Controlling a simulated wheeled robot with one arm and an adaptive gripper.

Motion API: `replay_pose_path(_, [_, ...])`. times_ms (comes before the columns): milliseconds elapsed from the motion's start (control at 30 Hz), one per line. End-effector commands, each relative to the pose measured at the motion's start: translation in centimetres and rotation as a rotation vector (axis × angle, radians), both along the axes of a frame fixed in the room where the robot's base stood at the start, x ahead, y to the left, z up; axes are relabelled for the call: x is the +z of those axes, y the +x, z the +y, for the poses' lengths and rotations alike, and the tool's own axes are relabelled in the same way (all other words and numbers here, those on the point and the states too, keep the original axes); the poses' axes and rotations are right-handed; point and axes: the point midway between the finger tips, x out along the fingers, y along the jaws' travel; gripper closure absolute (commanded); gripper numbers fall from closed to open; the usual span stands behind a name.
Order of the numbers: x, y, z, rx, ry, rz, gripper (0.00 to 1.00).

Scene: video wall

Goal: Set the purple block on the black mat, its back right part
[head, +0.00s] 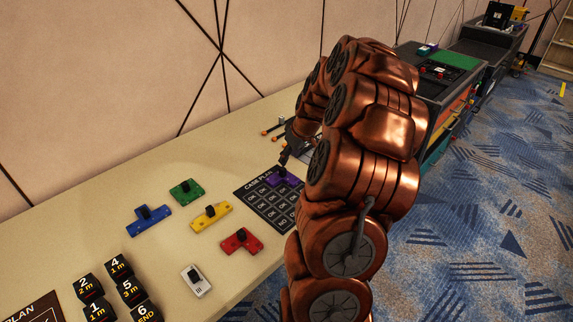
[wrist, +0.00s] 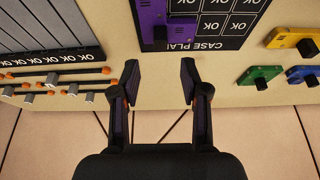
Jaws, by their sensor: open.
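The purple block (head: 284,178) with a black knob lies on the black mat (head: 262,208), at its back right part, over the end of the "CASE PLAN" title. In the wrist view the purple block (wrist: 147,14) is at the top, on the left end of the mat (wrist: 235,42) as seen there. My gripper (wrist: 159,82) is open and empty. Its fingertips are apart from the block, which lies beyond them, roughly in line with the gap. In the head view my gripper (head: 285,157) is just behind the block, partly hidden by my arm.
Green (head: 186,192), blue (head: 148,219), yellow (head: 211,216) and red (head: 241,240) blocks lie left of the mat. A white piece (head: 196,281) and several black numbered cubes (head: 120,267) stand nearer. A panel with sliders (wrist: 50,35) lies beside the mat. The wall runs behind the table.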

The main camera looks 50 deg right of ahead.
Motion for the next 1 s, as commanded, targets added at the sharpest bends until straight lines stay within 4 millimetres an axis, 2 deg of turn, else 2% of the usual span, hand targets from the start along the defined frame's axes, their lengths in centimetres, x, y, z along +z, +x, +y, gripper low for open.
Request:
replay_pose_path(100, [1.5, -0.7, 0.0, 0.000, 0.000, -0.001, 0.55])
replay_pose_path(300, [3.3, -1.4, 0.0, -0.001, -0.001, -0.001, 0.55])
replay_pose_path(500, [3.8, -1.6, 0.1, 0.001, 0.002, 0.002, 0.55])
replay_pose_path(600, [4.0, -1.4, 1.1, 0.008, 0.007, 0.006, 0.55])
replay_pose_path(667, [4.3, -1.2, 2.8, 0.023, 0.017, 0.015, 0.55])
replay_pose_path(767, [5.1, -0.9, 7.2, 0.054, 0.043, 0.042, 0.55])
replay_pose_path(867, [6.0, -1.2, 12.7, 0.089, 0.067, 0.086, 0.55])
replay_pose_path(900, [6.3, -1.8, 15.0, 0.102, 0.078, 0.109, 0.55])
replay_pose_path(1000, [6.9, -3.3, 20.0, 0.123, 0.093, 0.161, 0.55])
